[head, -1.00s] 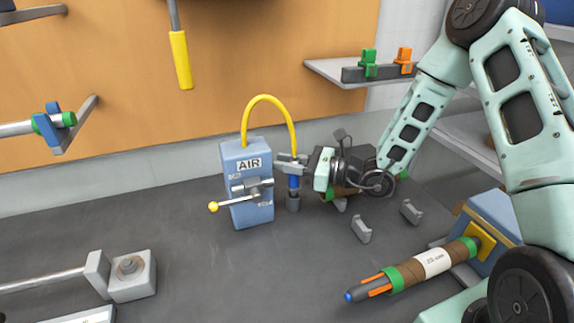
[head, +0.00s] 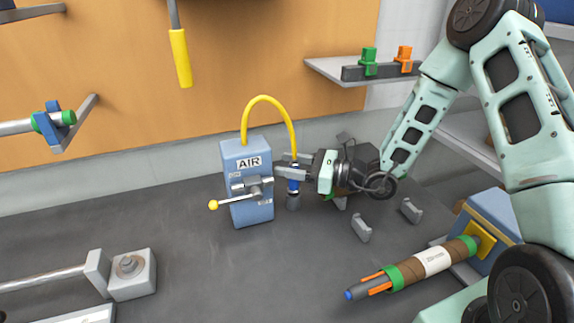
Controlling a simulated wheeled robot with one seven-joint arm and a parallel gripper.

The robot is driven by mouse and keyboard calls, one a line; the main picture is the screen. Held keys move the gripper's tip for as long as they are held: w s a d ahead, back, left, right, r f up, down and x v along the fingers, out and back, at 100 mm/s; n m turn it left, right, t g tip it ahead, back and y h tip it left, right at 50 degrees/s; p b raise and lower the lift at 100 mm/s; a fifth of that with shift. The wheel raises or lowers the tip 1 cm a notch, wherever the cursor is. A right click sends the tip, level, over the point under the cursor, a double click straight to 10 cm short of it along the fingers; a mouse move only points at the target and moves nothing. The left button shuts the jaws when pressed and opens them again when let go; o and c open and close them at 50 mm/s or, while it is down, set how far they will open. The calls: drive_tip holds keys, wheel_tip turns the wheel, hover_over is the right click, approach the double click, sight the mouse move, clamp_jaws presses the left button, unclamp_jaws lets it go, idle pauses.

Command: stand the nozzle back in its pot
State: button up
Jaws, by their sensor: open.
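The blue nozzle (head: 293,186) hangs upright at the end of the yellow hose (head: 268,100), beside the right side of the blue AIR box (head: 240,160). Its lower end meets the small grey pot (head: 293,202); I cannot tell how deep it sits. My gripper (head: 284,173) reaches in from the right, level with the nozzle's upper part and close to the box's valve. Its jaws are open, and its fingers partly hide the nozzle and the hose end.
The valve lever with a yellow knob (head: 213,205) sticks out from the box front. Two grey cradles (head: 361,229) stand right of the pot.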

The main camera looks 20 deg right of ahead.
drive_tip(key=b+v, duration=0.2)
drive_tip(key=v, duration=0.8)
drive_tip(key=s+a+r+n+g+h, duration=0.1)
drive_tip(key=s+a+r+n+g, duration=0.1)
drive_tip(key=s+a+n+g, duration=1.15)
drive_tip(key=s+a+r+n+t+h, duration=0.1)
drive_tip(key=s+n+t+h, duration=0.2)
drive_tip(key=s+n+h, duration=0.8)
drive_tip(key=n+h, duration=0.1)
drive_tip(key=n, duration=0.7)
drive_tip(key=shift+a+r+h, duration=0.2)
drive_tip(key=shift+r+h, duration=0.1)
drive_tip(key=shift+h, duration=0.1)
drive_tip(key=shift+s+n, duration=0.1)
drive_tip(key=shift+n, duration=0.15)
